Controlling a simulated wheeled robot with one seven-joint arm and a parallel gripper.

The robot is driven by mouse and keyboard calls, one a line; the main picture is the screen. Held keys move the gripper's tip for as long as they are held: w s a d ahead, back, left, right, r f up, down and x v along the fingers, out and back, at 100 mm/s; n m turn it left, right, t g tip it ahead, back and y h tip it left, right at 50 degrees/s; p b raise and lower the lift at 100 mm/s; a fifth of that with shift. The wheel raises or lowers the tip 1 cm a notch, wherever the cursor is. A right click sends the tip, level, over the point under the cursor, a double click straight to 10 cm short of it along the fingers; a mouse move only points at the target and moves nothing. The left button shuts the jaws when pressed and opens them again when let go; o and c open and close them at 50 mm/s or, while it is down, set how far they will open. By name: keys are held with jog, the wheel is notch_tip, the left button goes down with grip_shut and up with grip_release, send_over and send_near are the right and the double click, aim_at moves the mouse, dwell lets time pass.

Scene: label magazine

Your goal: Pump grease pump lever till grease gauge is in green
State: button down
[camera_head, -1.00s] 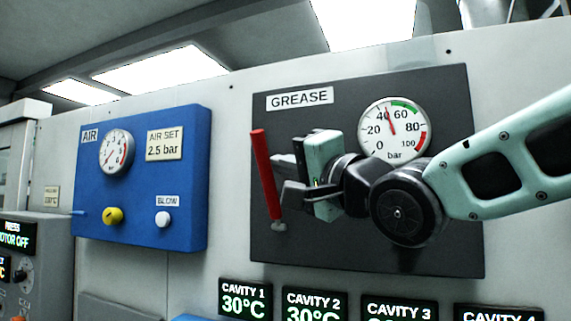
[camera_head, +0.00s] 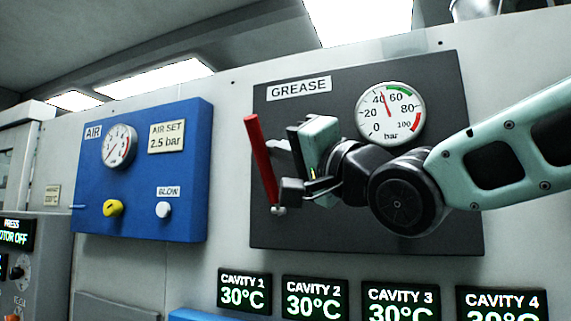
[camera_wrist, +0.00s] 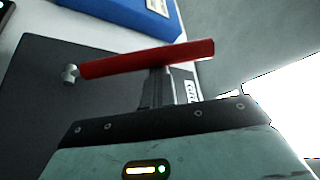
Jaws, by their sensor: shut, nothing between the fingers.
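The red grease pump lever (camera_head: 260,155) stands out from the dark grease panel (camera_head: 350,222), its top leaning left and its pivot at the lower end. The grease gauge (camera_head: 390,113) has its needle a little above 40, left of the green arc. My gripper (camera_head: 284,168) is shut and empty, close to the lever's right side. In the wrist view, the lever (camera_wrist: 150,58) lies across the end of my gripper (camera_wrist: 155,85). I cannot tell whether the fingers touch it.
A blue air panel (camera_head: 142,215) with an air gauge (camera_head: 119,146), a yellow knob (camera_head: 112,208) and a white blow button (camera_head: 163,209) is on the left. Cavity displays (camera_head: 314,298) run below the grease panel. The wall between the two panels is clear.

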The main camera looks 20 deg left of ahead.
aim_at(272, 175)
jog(key=s+f+n+g+y+b, duration=0.1)
jog(key=n+b, duration=0.1)
jog(key=s+f+n+g+y+b, duration=0.1)
jog(key=n+b, duration=0.1)
jog(key=b, duration=0.1)
jog(key=s+f+n+b, duration=0.1)
jog(key=f+n+b, duration=0.1)
jog(key=b, duration=0.1)
jog(key=shift+a+g+y, duration=0.15)
jog(key=shift+g+y, duration=0.25)
jog(key=shift+s+a+f+n+g+y+b, duration=0.1)
jog(key=shift+s+f+n+g+y+b, duration=0.15)
jog(key=shift+f+n+g+b, duration=0.8)
jog(key=shift+s+d+f+n+g+y+b, duration=0.1)
jog(key=shift+s+n+g+y+b, duration=0.2)
jog(key=shift+n+g+b, duration=0.95)
jog(key=shift+s+a+f+n+g+y+b, duration=0.1)
jog(key=shift+s+f+n+g+y+b, duration=0.35)
jog(key=shift+n, duration=1.35)
jog(key=shift+w+f+t, duration=0.15)
jog(key=shift+w+t, duration=0.05)
jog(key=shift+t, duration=0.05)
